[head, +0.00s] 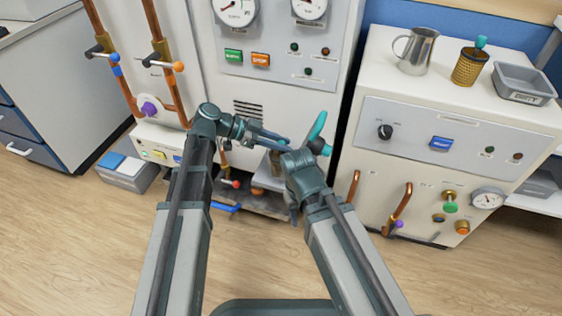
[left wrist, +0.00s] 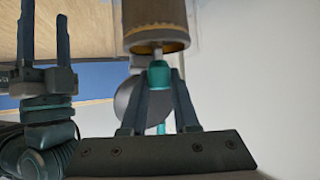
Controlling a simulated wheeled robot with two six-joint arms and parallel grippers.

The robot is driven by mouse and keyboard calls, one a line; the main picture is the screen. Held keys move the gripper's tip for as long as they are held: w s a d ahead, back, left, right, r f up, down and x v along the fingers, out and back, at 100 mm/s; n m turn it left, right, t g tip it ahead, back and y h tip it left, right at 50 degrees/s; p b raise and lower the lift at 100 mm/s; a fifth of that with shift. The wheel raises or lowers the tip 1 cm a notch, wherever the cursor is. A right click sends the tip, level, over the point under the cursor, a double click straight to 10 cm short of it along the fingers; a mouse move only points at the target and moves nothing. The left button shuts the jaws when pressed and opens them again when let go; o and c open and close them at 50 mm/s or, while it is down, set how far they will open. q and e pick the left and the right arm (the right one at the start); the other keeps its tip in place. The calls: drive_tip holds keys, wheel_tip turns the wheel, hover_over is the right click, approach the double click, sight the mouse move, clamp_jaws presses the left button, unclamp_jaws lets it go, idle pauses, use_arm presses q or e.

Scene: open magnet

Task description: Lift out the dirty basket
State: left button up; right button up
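The dirty basket (left wrist: 155,18) shows in the left wrist view as a brown cylinder with a gold rim. A short stem joins it to a teal knob (left wrist: 159,74). My left gripper (left wrist: 160,82) has its fingers closed on both sides of this knob. The basket's far end is cut off by the frame. In the head view my left gripper (head: 282,143) is in front of the machine at the centre, and the basket is mostly hidden there. My right gripper (left wrist: 46,35) shows at the left of the left wrist view, fingers apart and empty.
A bright teal handle (head: 317,127) stands close to the right of my left gripper. The right-hand machine top (head: 446,88) holds a metal jug (head: 417,50), a gold mesh basket with a teal knob (head: 470,68) and a grey tray (head: 524,83). Pipes (head: 162,55) rise at left.

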use_arm(q)
clamp_jaws()
idle(0.8)
drive_tip(key=shift+r, duration=0.15)
idle(0.4)
